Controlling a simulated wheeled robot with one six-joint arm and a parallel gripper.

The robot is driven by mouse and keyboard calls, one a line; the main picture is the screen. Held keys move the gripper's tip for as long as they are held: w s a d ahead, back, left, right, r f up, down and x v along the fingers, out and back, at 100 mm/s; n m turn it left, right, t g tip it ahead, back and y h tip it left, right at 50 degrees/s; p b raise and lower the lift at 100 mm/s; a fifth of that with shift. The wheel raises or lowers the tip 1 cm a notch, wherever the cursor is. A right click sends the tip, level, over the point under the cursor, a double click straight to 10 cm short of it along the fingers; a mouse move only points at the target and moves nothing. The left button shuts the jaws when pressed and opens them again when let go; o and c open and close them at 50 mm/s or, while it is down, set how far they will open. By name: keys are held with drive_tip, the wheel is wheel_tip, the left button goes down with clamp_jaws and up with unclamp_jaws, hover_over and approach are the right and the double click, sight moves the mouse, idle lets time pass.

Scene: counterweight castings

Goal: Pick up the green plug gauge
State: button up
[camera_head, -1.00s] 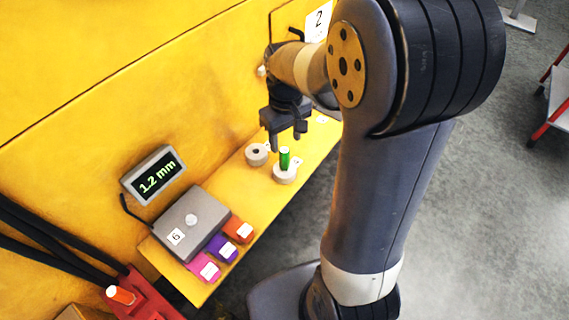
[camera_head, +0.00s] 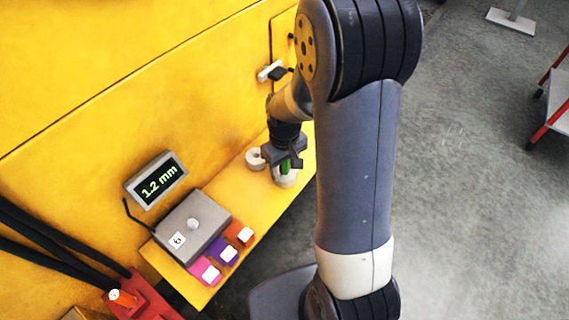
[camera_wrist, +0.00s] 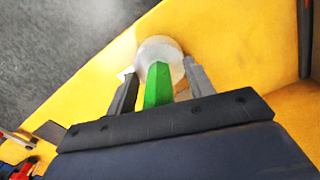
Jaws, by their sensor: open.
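The green plug gauge (camera_head: 285,168) stands upright in a pale round holder (camera_head: 287,181) on the yellow shelf. In the wrist view the green plug gauge (camera_wrist: 158,84) shows between the two fingers, with the pale holder (camera_wrist: 160,50) beyond it. My gripper (camera_head: 284,162) is open and sits around the gauge's upper part, one finger on each side. In the wrist view a gap shows between my gripper's (camera_wrist: 160,88) left finger and the gauge. The gauge's top is partly hidden by my gripper in the head view.
A second pale ring (camera_head: 255,158) stands just left of the holder. A grey box (camera_head: 193,224) with a knob, a display reading 1.2 mm (camera_head: 157,181) and orange, purple and pink blocks (camera_head: 223,251) are nearer on the shelf. The yellow wall (camera_head: 110,100) rises behind.

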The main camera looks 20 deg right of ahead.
drive_tip(key=shift+c, duration=0.4)
clamp_jaws()
drive_tip(key=shift+r, duration=0.1)
